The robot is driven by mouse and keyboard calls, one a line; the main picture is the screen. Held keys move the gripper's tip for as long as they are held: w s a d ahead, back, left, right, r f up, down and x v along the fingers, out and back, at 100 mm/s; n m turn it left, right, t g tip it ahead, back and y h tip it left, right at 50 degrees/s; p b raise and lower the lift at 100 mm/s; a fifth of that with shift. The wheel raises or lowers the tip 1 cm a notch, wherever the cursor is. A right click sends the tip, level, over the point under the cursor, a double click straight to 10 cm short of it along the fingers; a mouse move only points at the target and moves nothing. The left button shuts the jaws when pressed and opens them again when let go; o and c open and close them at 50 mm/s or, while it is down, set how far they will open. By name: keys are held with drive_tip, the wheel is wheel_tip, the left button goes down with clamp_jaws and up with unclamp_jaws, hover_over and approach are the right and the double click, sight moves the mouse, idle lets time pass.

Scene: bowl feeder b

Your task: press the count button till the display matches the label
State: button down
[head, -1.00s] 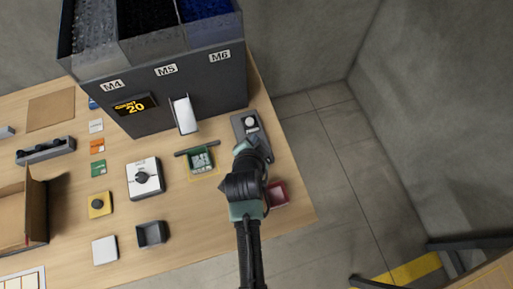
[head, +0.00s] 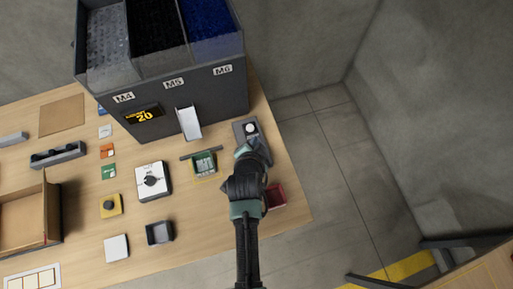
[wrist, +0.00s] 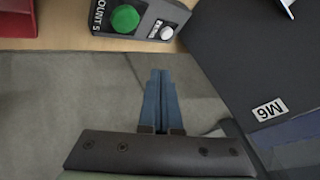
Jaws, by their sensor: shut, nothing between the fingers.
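The display (head: 145,114) on the feeder front reads 20 in yellow. My gripper (wrist: 160,74) is shut and empty, its blue fingertips apart from the buttons in the wrist picture. In the head view my arm hides part of the box. I cannot tell which label gives the count.
The dark feeder (head: 205,95) has bins marked M4, M5 and M6 and a white chute (head: 188,123). A green-filled tray (head: 204,164), a white dial box (head: 152,181) and a red tray (head: 275,196) are nearby. Open floor lies right of the table edge.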

drive_tip(key=shift+r+p, duration=0.55)
drive_tip(key=shift+r, duration=0.05)
drive_tip(key=shift+f, duration=0.2)
wheel_tip(320, 180, down, 9)
drive_tip(key=b, duration=0.8)
drive_tip(key=shift+r, duration=0.2)
idle(1.3)
drive_tip(key=shift+f+b, duration=0.35)
drive_tip(key=shift+f, duration=0.05)
drive_tip(key=shift+f+b, duration=0.5)
idle(0.5)
drive_tip(key=shift+r, duration=0.1)
drive_tip(key=shift+r+p, duration=0.8)
